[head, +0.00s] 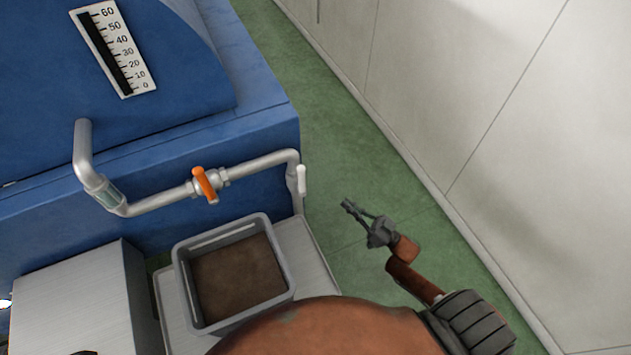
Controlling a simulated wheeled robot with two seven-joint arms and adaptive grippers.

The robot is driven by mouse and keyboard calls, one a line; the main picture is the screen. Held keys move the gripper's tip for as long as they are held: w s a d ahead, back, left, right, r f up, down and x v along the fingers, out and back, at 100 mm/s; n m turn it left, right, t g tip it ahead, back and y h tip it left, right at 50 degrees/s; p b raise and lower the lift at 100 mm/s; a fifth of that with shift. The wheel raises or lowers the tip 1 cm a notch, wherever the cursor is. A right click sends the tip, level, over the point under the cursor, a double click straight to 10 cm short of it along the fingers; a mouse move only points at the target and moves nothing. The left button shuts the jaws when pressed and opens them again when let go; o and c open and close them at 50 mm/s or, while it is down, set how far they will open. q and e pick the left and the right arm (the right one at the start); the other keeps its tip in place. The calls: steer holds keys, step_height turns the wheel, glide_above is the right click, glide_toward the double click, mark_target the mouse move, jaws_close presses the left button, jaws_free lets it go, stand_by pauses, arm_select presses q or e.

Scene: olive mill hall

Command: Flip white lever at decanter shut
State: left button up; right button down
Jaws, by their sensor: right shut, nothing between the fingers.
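The white lever (301,179) is small and upright, at the right end of the grey pipe (262,163), where the pipe bends down. The decanter (160,60) is the big blue machine that this pipe runs along. My right gripper (347,204) is to the right of the white lever and apart from it, over the green floor. Its fingers are together and hold nothing. My left gripper is not in view.
An orange handle (205,184) sits on the same pipe. Below stands a grey crate (181,283) with brown contents, on a light metal top (311,262). A grey metal box (70,300) stands at left. A pale wall (520,130) bounds the right; green floor (340,130) lies between.

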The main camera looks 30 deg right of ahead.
steer(key=s+a+r+n+g+y, duration=0.1)
steer(key=s+r+n+g+y, duration=0.1)
steer(key=r+y, duration=0.3)
steer(key=s+a+r+n+g+y, duration=0.1)
steer(key=r+n+y, duration=0.4)
steer(key=r, duration=0.5)
steer(key=shift+s+a+r+g+y, duration=0.15)
steer(key=shift+s+a+g+y, duration=0.35)
steer(key=shift+s+g, duration=0.6)
steer(key=shift+s, duration=0.1)
steer(key=p, duration=0.1)
glide_toward(304, 175)
step_height(304, 175, up, 3)
steer(key=shift+w+a+r, duration=0.2)
steer(key=shift+w+a, duration=0.4)
steer(key=shift+a, duration=0.25)
steer(key=shift+w+a+r, duration=0.15)
steer(key=shift+w+a, duration=0.45)
steer(key=shift+a, duration=0.25)
steer(key=shift+a+r+n+p, duration=0.15)
steer(key=shift+n+p, duration=0.3)
steer(key=shift+n, duration=0.05)
